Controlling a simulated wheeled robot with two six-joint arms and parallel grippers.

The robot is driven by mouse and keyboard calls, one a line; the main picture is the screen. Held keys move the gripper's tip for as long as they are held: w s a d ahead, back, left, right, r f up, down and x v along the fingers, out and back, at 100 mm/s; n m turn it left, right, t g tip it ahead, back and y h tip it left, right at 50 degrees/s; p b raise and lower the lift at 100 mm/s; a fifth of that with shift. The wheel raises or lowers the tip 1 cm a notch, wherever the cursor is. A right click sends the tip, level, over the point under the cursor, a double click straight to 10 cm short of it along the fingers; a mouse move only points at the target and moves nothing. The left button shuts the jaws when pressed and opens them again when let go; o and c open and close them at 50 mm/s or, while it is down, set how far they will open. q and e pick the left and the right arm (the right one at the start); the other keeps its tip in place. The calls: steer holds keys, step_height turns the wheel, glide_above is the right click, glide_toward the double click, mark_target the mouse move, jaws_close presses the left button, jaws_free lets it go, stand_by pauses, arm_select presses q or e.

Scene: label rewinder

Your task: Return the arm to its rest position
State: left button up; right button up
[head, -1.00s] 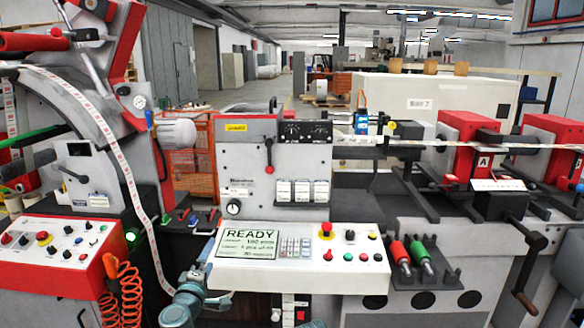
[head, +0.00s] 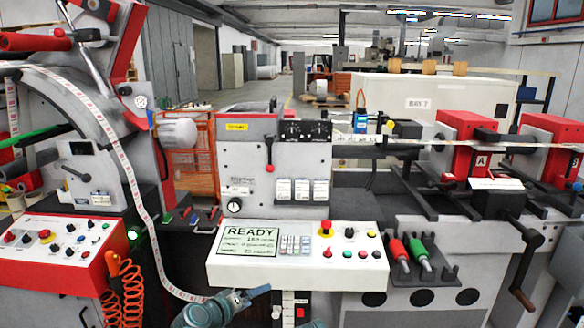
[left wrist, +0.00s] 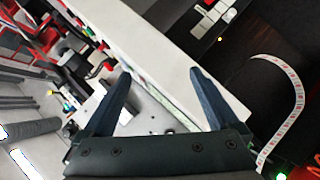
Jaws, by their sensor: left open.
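My left gripper (head: 250,294) is low in the head view, below the left end of the white control panel (head: 300,270). In the left wrist view its two dark fingers (left wrist: 160,75) are spread apart with nothing between them. The panel lies beyond the fingertips in that view. My teal left wrist shows at the bottom edge of the head view. A small teal piece shows at the bottom edge right of it, too little to tell what it is. My right gripper is not visible.
The printed label strip (head: 148,225) hangs down left of the panel and passes close to my left gripper; it also shows in the left wrist view (left wrist: 298,92). A red-sided button console (head: 60,255) with orange coiled hoses (head: 130,290) stands at the left. Red and green-handled tools (head: 410,255) sit right of the panel.

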arm_select(q)
steer(key=s+a+f+m+g+y, duration=0.2)
steer(key=s+a+f+g+y, duration=0.1)
steer(key=s+f+g, duration=0.3)
steer(key=s+a+f+m+g+y, duration=0.2)
steer(key=s+a+f+g+y, duration=0.15)
steer(key=s+f, duration=0.45)
steer(key=s+d+r+m+g+y+p, duration=0.1)
steer(key=s+d+r+m+g+p, duration=0.1)
steer(key=s+d+r+m+p, duration=0.2)
steer(key=s+d+r+p, duration=0.3)
steer(key=d+r+p, duration=0.1)
steer(key=d+r, duration=0.2)
steer(key=shift+d, duration=0.5)
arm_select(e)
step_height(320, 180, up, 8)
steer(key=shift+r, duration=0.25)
arm_select(q)
steer(key=shift+w, duration=0.1)
